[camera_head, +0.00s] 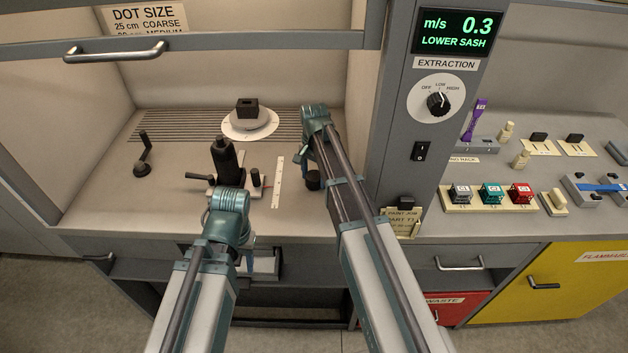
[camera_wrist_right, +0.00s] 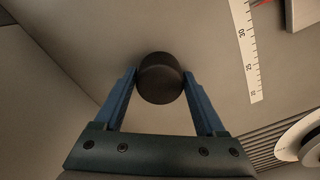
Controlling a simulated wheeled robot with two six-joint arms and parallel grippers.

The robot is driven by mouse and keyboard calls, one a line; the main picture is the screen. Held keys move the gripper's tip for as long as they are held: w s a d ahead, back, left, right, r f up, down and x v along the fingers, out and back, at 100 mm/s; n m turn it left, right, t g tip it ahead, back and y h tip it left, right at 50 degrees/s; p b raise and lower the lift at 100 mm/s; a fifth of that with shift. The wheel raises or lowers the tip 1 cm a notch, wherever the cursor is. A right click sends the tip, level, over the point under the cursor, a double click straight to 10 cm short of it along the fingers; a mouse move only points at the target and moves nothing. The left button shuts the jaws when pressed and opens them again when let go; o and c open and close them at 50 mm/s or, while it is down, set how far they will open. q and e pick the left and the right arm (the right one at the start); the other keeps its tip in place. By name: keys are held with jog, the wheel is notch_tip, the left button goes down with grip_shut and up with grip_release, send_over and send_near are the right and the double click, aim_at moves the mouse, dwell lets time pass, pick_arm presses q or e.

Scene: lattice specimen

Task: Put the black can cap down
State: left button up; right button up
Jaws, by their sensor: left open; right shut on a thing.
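The black can cap (camera_wrist_right: 160,78) is a short dark cylinder between the blue fingers of my right gripper (camera_wrist_right: 160,84) in the right wrist view. My right gripper is shut on it, above or at the pale hood floor; I cannot tell whether the cap touches the floor. In the head view the cap (camera_head: 313,181) shows as a small dark shape beside my right arm, which partly hides the gripper. My left gripper (camera_head: 247,240) is open at the hood's front edge, mostly hidden behind its own wrist.
A dark can-like body (camera_head: 226,163) with a side handle stands left of a white ruler strip (camera_head: 278,182). A black block (camera_head: 247,107) sits on a round white turntable (camera_head: 263,129) at the back. A small black stand (camera_head: 143,158) is at left. The raised sash (camera_head: 200,44) hangs above.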

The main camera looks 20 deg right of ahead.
aim_at(314, 175)
jog(key=shift+r, duration=0.1)
jog(key=o, duration=1.4)
notch_tip(314, 175, up, 12)
jog(key=p, duration=1.2)
jog(key=s+a+n, duration=0.6)
jog(key=s+n, duration=0.1)
jog(key=s, duration=0.5)
jog(key=s+a+n+h, duration=0.1)
jog(key=s+a+n, duration=0.6)
jog(key=s, duration=0.5)
jog(key=shift+a, duration=0.15)
